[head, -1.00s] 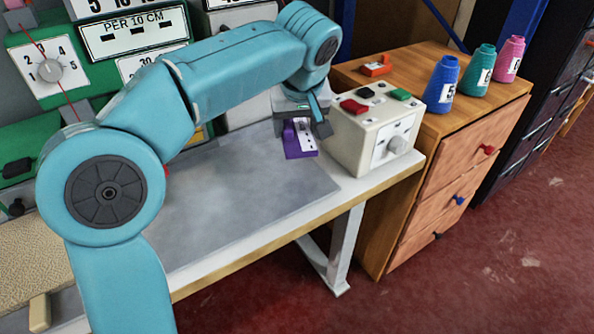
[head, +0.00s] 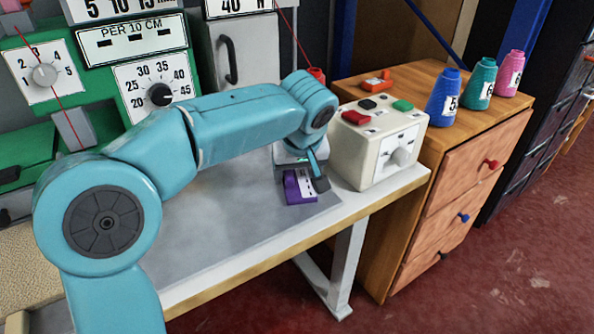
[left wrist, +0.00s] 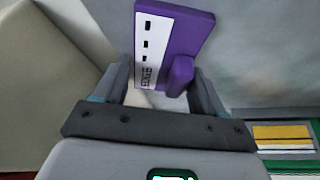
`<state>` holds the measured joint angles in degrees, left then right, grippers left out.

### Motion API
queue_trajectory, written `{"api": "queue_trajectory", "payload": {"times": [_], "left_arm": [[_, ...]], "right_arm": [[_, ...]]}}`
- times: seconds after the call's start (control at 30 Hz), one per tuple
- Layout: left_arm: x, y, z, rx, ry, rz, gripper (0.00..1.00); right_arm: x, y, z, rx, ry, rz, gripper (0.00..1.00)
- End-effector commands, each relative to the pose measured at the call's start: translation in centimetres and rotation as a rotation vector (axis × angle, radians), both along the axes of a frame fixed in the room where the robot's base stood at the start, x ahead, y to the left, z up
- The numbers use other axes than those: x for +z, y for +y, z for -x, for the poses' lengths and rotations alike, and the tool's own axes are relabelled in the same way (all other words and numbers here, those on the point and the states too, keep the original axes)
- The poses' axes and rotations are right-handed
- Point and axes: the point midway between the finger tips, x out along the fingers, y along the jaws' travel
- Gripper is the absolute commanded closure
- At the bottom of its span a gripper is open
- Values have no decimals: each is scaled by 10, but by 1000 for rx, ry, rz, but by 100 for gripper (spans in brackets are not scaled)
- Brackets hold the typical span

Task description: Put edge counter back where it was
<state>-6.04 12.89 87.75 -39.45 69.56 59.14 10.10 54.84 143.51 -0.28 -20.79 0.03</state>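The edge counter (head: 300,187) is a small purple piece with a white label and black marks. It is at the right end of the grey mat, just left of the cream control box. My left gripper (head: 318,174) is over it, shut on it. In the left wrist view the counter (left wrist: 172,32) lies between the fingers (left wrist: 160,84), its purple block against the right finger and its labelled side by the left one. I cannot tell whether its underside touches the mat. My right gripper is not in view.
The control box (head: 378,148), with red, black and green buttons and a dial, stands close to my left gripper. The grey mat (head: 225,225) is otherwise clear. A wooden drawer cabinet (head: 440,195) carries blue (head: 443,92), teal (head: 479,78) and pink (head: 509,75) cones.

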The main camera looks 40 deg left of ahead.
Motion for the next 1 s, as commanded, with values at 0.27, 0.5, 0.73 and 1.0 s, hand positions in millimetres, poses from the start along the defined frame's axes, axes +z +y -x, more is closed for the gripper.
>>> {"api": "queue_trajectory", "payload": {"times": [0.27, 0.5, 0.73, 1.0], "left_arm": [[0, 0, 0, 0, 0, 0, 11], [23, -5, 4, -1, -3, 0, 11], [75, -20, 19, -2, -4, 1, 11], [111, -31, 30, 0, 0, 0, 11]], "right_arm": [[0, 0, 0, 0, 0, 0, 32], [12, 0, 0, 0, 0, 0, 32], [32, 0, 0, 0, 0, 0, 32], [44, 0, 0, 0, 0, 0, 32]]}}
